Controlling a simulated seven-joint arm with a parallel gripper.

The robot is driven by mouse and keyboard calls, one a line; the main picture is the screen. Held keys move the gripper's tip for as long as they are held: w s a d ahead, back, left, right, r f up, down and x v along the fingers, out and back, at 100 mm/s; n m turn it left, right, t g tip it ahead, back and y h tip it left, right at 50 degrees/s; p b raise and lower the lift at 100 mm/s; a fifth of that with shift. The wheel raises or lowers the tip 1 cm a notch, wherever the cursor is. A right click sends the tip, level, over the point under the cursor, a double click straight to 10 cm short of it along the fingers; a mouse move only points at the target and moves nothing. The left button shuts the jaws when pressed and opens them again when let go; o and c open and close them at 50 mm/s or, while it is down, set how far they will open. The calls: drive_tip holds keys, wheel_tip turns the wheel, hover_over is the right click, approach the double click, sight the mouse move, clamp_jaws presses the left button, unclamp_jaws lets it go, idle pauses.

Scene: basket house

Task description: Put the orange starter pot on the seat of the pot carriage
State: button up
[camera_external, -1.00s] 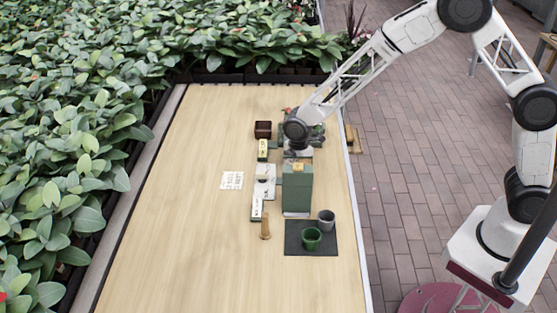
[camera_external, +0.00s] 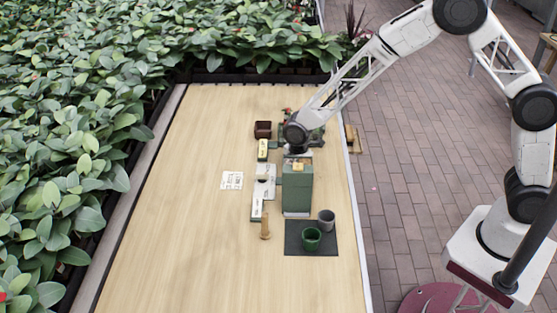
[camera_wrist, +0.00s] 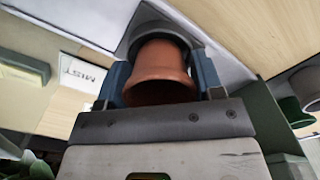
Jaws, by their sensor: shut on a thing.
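The orange starter pot (camera_wrist: 161,72) is between the two blue-grey fingers of my gripper (camera_wrist: 163,80) in the wrist view. Its wide rim faces the camera. Its narrower end points at a grey round seat (camera_wrist: 150,22) on a pale plate, probably the pot carriage; I cannot tell whether they touch. In the external view my gripper (camera_external: 297,150) is low over the far part of the green and white apparatus, and the arm hides the pot there.
A green box (camera_external: 297,190) stands just in front. Green (camera_external: 311,239) and grey (camera_external: 326,219) pots stand on a dark mat (camera_external: 293,243). A brown box (camera_external: 263,129) and a "MIST" label (camera_wrist: 82,72) are close by. The table's left side is clear, apart from a paper sheet (camera_external: 232,180).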

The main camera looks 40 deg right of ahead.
drive_tip(key=shift+f, duration=0.2)
idle(0.6)
drive_tip(key=o, duration=1.2)
drive_tip(key=shift+c, duration=0.2)
drive_tip(key=shift+r, duration=0.15)
drive_tip(key=shift+r, duration=2.35)
drive_tip(key=shift+r, duration=0.1)
drive_tip(key=shift+r, duration=1.4)
drive_tip(key=shift+r, duration=0.1)
